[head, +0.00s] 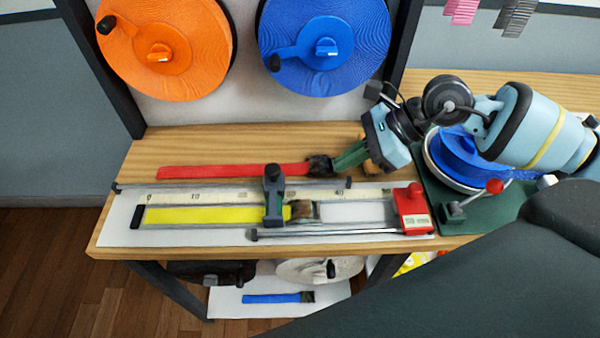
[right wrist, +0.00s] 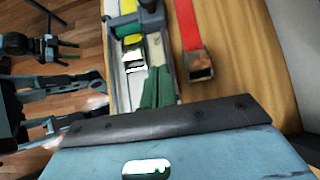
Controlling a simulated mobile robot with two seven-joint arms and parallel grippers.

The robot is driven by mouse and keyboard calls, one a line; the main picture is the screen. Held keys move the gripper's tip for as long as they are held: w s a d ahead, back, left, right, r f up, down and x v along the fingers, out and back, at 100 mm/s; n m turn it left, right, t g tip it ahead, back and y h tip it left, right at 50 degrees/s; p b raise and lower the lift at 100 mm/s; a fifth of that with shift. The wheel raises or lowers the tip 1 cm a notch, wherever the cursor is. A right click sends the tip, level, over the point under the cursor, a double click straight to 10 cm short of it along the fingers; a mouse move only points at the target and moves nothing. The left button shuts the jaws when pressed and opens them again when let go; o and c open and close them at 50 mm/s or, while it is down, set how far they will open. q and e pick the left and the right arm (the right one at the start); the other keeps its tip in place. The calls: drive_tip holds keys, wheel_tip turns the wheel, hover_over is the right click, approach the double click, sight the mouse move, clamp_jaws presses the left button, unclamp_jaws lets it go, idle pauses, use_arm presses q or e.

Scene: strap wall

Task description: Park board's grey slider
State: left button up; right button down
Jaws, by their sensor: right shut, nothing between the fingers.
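The grey slider (head: 273,190) sits across the white measuring board (head: 120,228), over the yellow strap (head: 190,215) and between the 10 and 40 marks of the scale. It also shows at the top of the right wrist view (right wrist: 126,25). My right gripper (head: 340,160) is to the right of the slider and behind the board, apart from the slider. Its green fingers (right wrist: 158,85) are shut and empty. In the head view they overlap the buckle end of the red strap (head: 235,170); contact is unclear.
A red end block (head: 412,208) is on the board's right. A blue reel (head: 460,155) with a red-knobbed lever stands farther right. Orange (head: 185,75) and blue (head: 350,25) wheels hang behind. The wooden table (head: 150,150) is clear at back left. Rods run along the board.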

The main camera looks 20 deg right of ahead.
sight(273, 193)
drive_tip(key=x, duration=0.6)
drive_tip(key=shift+w+a+f, duration=0.1)
drive_tip(key=shift+a, duration=0.15)
drive_tip(key=a, duration=0.1)
drive_tip(key=w+a+p, duration=0.1)
drive_tip(key=a, duration=0.1)
drive_tip(key=shift+w+a, duration=0.1)
drive_tip(key=shift+a, duration=0.1)
drive_tip(key=shift+a+f, duration=0.1)
drive_tip(key=shift+a, duration=0.05)
use_arm(q)
drive_tip(key=shift+w+a+r, duration=0.1)
drive_tip(key=shift+w+r, duration=0.4)
drive_tip(key=shift+r, duration=0.4)
use_arm(e)
drive_tip(key=shift+a, duration=0.1)
